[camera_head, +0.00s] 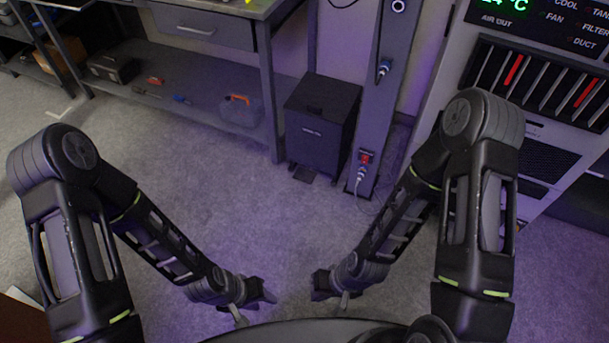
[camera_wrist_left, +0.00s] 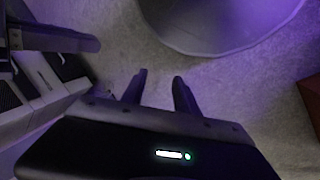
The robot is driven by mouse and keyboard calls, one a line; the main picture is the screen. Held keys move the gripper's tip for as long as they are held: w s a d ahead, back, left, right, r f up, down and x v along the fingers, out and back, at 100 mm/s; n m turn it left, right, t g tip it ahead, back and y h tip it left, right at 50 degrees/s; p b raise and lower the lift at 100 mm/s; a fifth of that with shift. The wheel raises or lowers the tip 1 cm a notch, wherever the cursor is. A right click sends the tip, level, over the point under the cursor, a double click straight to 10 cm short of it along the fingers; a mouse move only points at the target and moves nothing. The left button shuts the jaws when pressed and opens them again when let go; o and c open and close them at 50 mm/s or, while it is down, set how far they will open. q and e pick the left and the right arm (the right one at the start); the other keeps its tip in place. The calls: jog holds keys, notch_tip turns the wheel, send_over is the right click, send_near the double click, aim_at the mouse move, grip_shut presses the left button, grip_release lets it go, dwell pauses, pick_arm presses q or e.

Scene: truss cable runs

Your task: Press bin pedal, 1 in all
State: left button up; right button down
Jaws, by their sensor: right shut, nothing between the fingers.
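A dark bin (camera_head: 318,130) stands upright on the floor between the workbench and a grey column, with its lid down. Its small dark pedal (camera_head: 304,174) sticks out at the foot of the bin's front, close to the floor. My left gripper (camera_head: 268,293) is below the bin in the head view, well apart from the pedal. In the left wrist view its two fingers (camera_wrist_left: 158,90) are spread with nothing between them. My right gripper (camera_head: 318,285) is shut and empty, to the right of the left one and also apart from the bin.
A workbench (camera_head: 210,90) with a lower shelf stands left of the bin. The column (camera_head: 375,110) with a red switch and a plugged cable is close on the bin's right. A panelled cabinet (camera_head: 540,135) stands at the right. The floor (camera_head: 265,220) before the bin is clear.

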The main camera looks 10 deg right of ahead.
pick_arm(q)
jog(key=shift+c, duration=0.3)
dwell(0.4)
grip_shut()
dwell(1.5)
